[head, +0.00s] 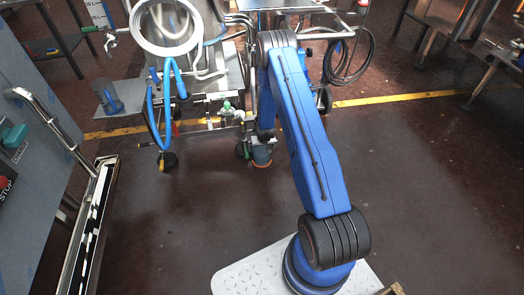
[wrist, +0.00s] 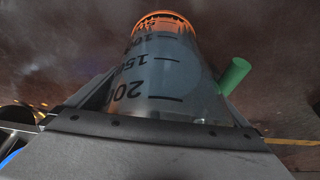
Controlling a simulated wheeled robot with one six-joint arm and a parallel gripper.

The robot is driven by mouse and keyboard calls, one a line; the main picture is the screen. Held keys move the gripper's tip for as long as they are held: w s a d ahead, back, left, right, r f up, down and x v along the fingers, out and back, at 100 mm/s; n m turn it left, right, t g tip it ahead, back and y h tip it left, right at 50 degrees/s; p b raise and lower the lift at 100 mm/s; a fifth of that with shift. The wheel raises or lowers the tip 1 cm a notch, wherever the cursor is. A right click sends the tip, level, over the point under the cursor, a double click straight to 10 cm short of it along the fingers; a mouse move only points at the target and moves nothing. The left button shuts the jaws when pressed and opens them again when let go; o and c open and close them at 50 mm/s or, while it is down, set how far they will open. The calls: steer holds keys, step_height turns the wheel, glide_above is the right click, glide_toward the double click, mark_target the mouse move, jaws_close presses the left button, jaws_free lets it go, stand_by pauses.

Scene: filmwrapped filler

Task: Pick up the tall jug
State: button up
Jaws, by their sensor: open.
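A clear grey jug with black volume marks and an orange far end (wrist: 160,75) fills the middle of the wrist view. A green stub (wrist: 234,75) shows at its right side. In the head view, a grey piece with an orange lower end (head: 262,158) below my gripper looks like the same jug. My gripper (head: 262,138) is open and right at the jug's near end. The dark gripper edge (wrist: 160,129) hides that end in the wrist view. I cannot tell whether the jaws touch the jug or what it rests on.
A small grey shelf (head: 128,92) holds a blue-grey container (head: 107,97). A control cabinet (head: 30,150) stands at the left. The floor at the right (head: 440,170) is clear.

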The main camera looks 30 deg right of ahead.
steer(key=c, duration=1.5)
steer(key=shift+w, duration=0.1)
steer(key=shift+c, duration=1.1)
steer(key=shift+r, duration=0.25)
